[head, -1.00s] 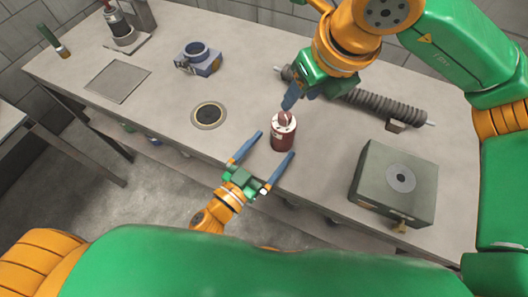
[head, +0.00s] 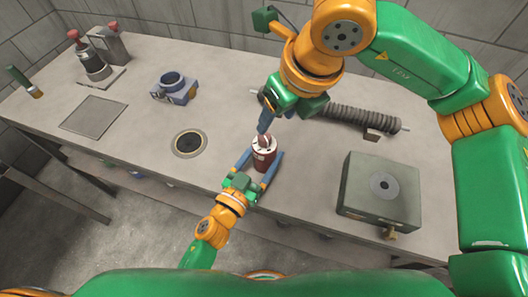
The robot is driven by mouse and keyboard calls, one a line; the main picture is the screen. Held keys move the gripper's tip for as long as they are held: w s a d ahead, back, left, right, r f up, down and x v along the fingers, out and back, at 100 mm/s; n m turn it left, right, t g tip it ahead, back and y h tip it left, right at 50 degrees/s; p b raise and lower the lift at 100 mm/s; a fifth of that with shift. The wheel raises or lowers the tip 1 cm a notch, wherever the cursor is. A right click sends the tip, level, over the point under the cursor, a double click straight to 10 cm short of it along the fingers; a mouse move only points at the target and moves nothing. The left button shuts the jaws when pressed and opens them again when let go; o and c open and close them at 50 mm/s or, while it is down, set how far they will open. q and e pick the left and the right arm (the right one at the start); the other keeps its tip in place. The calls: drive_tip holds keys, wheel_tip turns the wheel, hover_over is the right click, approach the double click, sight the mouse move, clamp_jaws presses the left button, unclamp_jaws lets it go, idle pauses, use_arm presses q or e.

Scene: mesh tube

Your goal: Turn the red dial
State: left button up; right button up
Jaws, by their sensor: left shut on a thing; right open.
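A dark red canister (head: 264,161) stands upright on the bench, with a pale top and a red dial (head: 264,141) on it. My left gripper (head: 261,158) reaches in from the front with one blue finger on each side of the canister, and it is shut on the body. My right gripper (head: 266,122) points down from above, open, with its blue fingers just over the dial. The fingers overlap in this view, so I cannot tell whether they touch the dial.
A ribbed grey tube (head: 355,117) lies behind on the right, partly hidden by my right arm. A grey-green box (head: 382,190) stands right. A round dark-centred plate (head: 189,143) and a blue-grey ring fixture (head: 174,87) are left. The bench's front edge is close.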

sight(264, 136)
drive_tip(key=w+a+r+n+g+h, duration=0.2)
drive_tip(key=w+n+g, duration=0.1)
drive_tip(key=n, duration=1.6)
drive_tip(key=f, duration=1.1)
drive_tip(key=shift+w+a+f, duration=0.15)
drive_tip(key=shift+a+f, duration=0.05)
drive_tip(key=shift+f, duration=0.05)
clamp_jaws()
